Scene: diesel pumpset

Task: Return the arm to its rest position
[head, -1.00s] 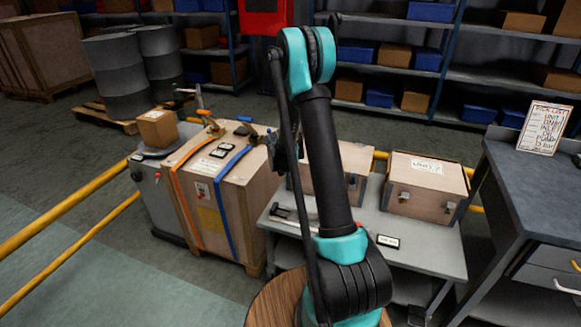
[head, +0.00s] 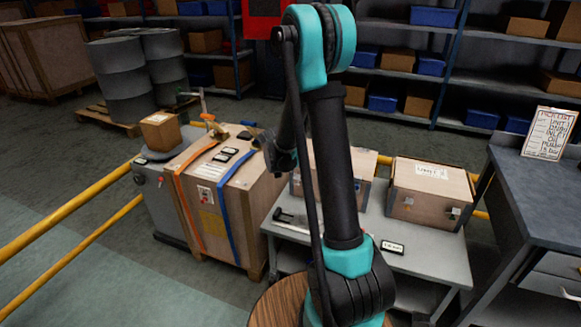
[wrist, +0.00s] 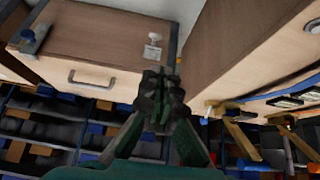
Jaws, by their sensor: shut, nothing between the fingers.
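My arm (head: 333,165) rises in the middle of the head view, black and teal, bent at a high elbow. Its far part hangs down behind the upright link, so the gripper is mostly hidden there. In the wrist view my gripper (wrist: 160,95) shows with its fingers together and nothing between them. It is clear of the wooden boxes in that view.
A large strapped wooden crate (head: 210,225) stands left of my arm. A grey table (head: 425,262) with a latched wooden box (head: 430,192) is to the right. A yellow rail (head: 70,212) runs at left. A dark workbench (head: 540,200) stands far right.

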